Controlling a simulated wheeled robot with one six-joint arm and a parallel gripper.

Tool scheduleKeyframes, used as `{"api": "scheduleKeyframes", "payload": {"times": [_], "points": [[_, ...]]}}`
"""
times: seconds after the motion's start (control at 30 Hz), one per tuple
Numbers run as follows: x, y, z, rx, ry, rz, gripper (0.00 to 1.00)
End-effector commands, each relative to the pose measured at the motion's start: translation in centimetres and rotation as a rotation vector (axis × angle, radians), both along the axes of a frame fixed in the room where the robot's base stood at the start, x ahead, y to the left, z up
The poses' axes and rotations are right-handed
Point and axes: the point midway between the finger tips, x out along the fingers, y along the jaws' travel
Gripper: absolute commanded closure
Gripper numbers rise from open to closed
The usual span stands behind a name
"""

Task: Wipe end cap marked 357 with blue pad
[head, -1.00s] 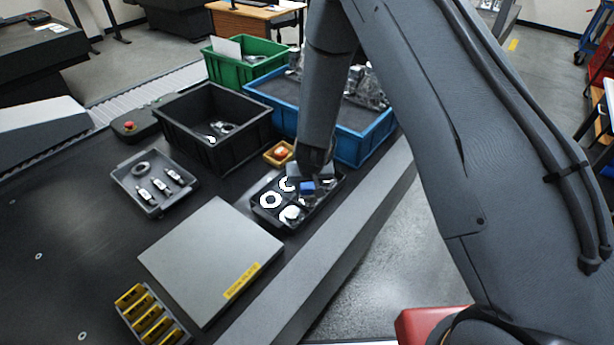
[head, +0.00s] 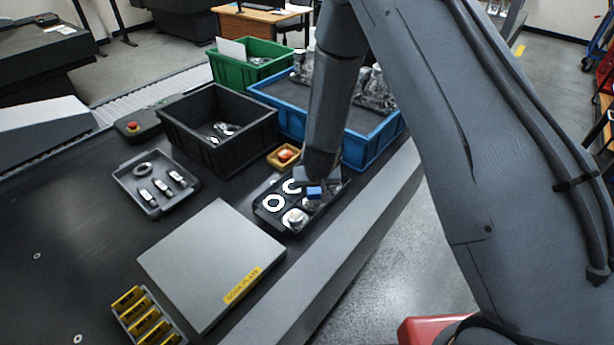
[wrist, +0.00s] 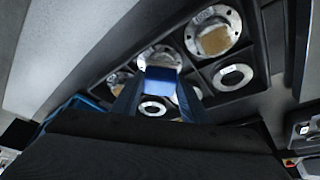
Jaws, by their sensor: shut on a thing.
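My gripper (head: 318,184) is shut on the blue pad (head: 314,191), low over the right part of a black compartment tray (head: 271,220). In the wrist view the blue pad (wrist: 160,80) sits between the fingers, in front of a round metal end cap (wrist: 160,57) that it partly covers. Another end cap (wrist: 213,38) with a brownish face lies in a neighbouring compartment, and a third (wrist: 117,80) is on the other side. No marking 357 is readable. I cannot tell whether the pad touches a cap.
White-faced rings (head: 273,203) fill other tray compartments. A grey plate (head: 210,262) lies in front left, and a grey tray (head: 154,182) of parts lies farther left.

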Motion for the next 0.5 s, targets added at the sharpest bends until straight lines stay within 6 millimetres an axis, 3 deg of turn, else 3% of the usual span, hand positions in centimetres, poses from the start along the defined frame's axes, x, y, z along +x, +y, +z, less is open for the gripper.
{"api": "scheduleKeyframes", "payload": {"times": [0.17,0.23,0.5], "points": [[-0.3,0.6,0.7,0.000,0.001,0.003,0.78],[-0.4,1.0,2.4,0.002,-0.001,0.008,0.78],[-0.6,1.4,3.9,0.001,0.001,0.017,0.78]]}}
